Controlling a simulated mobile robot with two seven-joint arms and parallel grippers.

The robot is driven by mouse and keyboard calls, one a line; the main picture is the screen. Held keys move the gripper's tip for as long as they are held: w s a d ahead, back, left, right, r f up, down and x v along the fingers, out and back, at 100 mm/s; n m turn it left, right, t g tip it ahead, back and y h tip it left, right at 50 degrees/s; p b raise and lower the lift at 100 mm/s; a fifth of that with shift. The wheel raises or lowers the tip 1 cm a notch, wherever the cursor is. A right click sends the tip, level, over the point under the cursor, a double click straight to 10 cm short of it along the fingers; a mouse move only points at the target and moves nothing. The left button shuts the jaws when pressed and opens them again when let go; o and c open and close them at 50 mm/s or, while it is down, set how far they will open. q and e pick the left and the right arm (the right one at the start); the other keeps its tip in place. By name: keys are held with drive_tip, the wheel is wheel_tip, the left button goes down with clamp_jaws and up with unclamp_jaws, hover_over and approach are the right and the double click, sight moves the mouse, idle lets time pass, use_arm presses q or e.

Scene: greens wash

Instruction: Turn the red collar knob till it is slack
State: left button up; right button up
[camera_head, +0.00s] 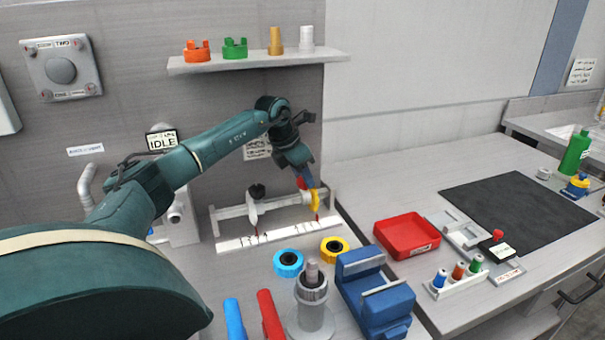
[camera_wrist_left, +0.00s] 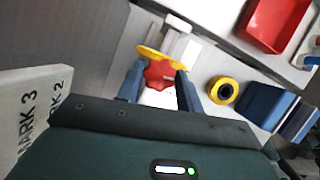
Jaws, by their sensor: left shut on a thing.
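The red collar knob (camera_wrist_left: 159,74) is a lobed red knob in front of a yellow collar (camera_wrist_left: 148,52). In the wrist view it sits between the two blue-grey fingers of my left gripper (camera_wrist_left: 160,90), which is shut on it. In the head view the red knob (camera_head: 301,183) shows partly below my left gripper (camera_head: 304,178), beside the yellow collar (camera_head: 314,194). The collar is at the right part of a white rail (camera_head: 234,211) on the counter. Finger contact is partly hidden in the head view. My right gripper is not in view.
A white post with a black knob (camera_head: 257,191) stands left on the rail. A blue ring (camera_head: 288,263), a yellow ring (camera_head: 334,247), a grey spindle (camera_head: 312,290) and a blue vise (camera_head: 373,290) stand in front. A red tray (camera_head: 407,236) lies right; a shelf (camera_head: 260,61) hangs above.

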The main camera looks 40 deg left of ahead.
use_arm(q)
drive_tip(key=o, duration=1)
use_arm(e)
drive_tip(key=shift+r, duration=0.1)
use_arm(q)
drive_tip(key=shift+r, duration=0.15)
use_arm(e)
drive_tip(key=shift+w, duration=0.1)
use_arm(q)
drive_tip(key=shift+s+r, duration=0.1)
drive_tip(key=shift+r, duration=0.15)
drive_tip(key=s+a+r+b, duration=0.1)
drive_tip(key=s, duration=0.3)
drive_tip(key=s+a+r+b, duration=0.1)
drive_tip(key=s+b, duration=0.1)
drive_tip(key=s, duration=0.2)
drive_tip(key=s+a+r+b, duration=0.1)
drive_tip(key=s, duration=0.3)
drive_tip(key=shift+s+a+r, duration=0.2)
drive_tip(key=shift+a+r, duration=0.1)
drive_tip(key=shift+s+r+b, duration=0.1)
drive_tip(key=shift+s+b, duration=0.15)
drive_tip(key=shift+b, duration=0.05)
drive_tip(key=shift+s, duration=0.15)
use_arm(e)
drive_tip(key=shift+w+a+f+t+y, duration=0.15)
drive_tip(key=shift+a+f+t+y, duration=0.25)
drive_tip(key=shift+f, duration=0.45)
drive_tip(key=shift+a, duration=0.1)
